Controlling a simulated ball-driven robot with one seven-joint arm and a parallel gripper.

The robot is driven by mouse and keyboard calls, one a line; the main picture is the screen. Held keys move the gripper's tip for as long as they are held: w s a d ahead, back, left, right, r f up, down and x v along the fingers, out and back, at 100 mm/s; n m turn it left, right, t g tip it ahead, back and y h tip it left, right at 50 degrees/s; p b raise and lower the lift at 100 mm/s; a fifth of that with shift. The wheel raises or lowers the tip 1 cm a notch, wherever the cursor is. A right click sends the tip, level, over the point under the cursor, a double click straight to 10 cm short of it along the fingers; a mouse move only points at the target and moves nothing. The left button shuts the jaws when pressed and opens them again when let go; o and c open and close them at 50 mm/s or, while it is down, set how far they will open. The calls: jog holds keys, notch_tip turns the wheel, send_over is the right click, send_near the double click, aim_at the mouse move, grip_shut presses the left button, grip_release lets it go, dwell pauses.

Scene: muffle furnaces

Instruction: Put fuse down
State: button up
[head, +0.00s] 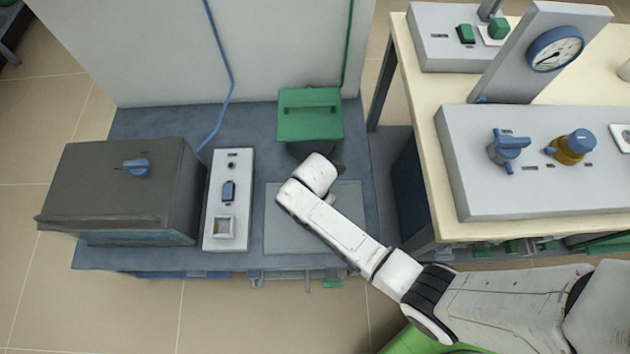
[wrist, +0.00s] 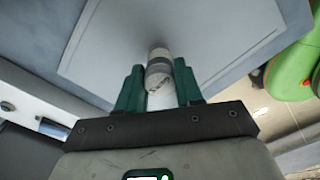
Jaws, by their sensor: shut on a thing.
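The fuse (wrist: 158,62) is a small pale cylinder with a grey band, seen in the wrist view. My gripper (wrist: 158,84) has its two green fingers on either side of the fuse and is shut on it. Beyond the fuse is a flat light grey plate (wrist: 205,30). In the head view the grey plate (head: 285,228) lies on the blue-grey bench, and my white arm reaches over it. The gripper and fuse are hidden behind my arm in the head view. I cannot tell whether the fuse touches the plate.
Left of the plate stand a switch panel (head: 229,200) and a dark furnace box (head: 120,195). A green-topped unit (head: 310,116) stands behind the plate. At right, a cream table (head: 425,90) carries a grey control box (head: 545,185) and a gauge (head: 555,48).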

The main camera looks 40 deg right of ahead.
jog(key=shift+f, duration=0.65)
jog(key=shift+f, duration=0.2)
jog(key=o, duration=1.1)
jog(key=shift+c, duration=0.2)
notch_tip(320, 180, up, 12)
jog(key=p, duration=0.3)
jog(key=s+d+r+m, duration=0.3)
jog(key=s+r+m, duration=0.2)
jog(key=s+m, duration=0.3)
jog(key=s+d+r+m+t, duration=0.1)
jog(key=s+d+r+m, duration=0.3)
jog(key=s+m, duration=0.4)
jog(key=r+m, duration=0.1)
jog(key=m, duration=0.4)
jog(key=shift+s+d+m, duration=0.25)
jog(key=shift+d+m, duration=0.05)
jog(key=shift+m, duration=0.1)
